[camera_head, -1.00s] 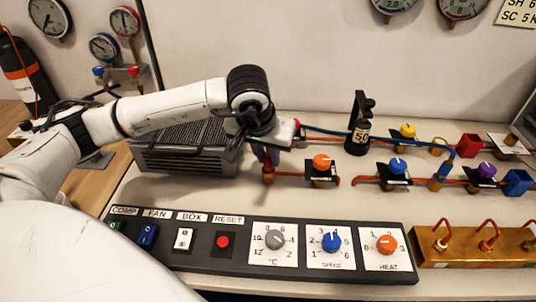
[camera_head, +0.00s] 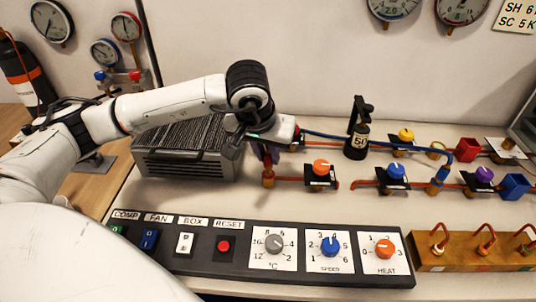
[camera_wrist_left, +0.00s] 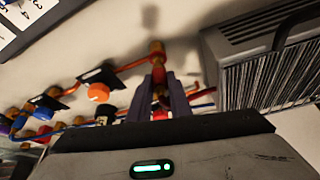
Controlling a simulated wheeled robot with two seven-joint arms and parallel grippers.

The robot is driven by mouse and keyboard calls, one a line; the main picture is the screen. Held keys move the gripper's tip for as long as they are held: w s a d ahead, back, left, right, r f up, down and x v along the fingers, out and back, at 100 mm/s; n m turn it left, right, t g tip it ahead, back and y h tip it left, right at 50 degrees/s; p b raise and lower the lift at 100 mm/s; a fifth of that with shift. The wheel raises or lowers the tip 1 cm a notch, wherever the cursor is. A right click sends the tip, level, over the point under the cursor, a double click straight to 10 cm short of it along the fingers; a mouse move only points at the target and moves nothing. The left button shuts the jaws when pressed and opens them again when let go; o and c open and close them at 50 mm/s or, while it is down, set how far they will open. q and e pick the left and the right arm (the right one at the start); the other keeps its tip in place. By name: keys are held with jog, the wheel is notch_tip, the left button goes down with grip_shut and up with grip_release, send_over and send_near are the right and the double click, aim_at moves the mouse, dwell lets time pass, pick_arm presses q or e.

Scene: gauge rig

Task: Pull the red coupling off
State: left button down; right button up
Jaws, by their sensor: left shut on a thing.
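My left gripper (camera_head: 268,155) points down at the left end of the orange-red pipe run, just right of the grey finned unit. In the left wrist view its two purple-grey fingers (camera_wrist_left: 161,95) are closed around a narrow part with red showing between them (camera_wrist_left: 160,114), which seems to be the red coupling. A brass fitting (camera_wrist_left: 157,48) stands just beyond the fingertips; it also shows under the fingers in the head view (camera_head: 268,180). I cannot tell whether the coupling and fitting are apart. My right gripper is out of view.
The grey finned unit (camera_head: 188,160) stands close left of the gripper. An orange-knob valve (camera_head: 321,169) and blue hose (camera_head: 330,135) lie close right. The control panel (camera_head: 220,268) runs along the front.

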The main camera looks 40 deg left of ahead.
pick_arm(q)
jog(key=shift+r+p, duration=0.7)
jog(key=shift+r, duration=0.9)
jog(key=shift+d, duration=0.1)
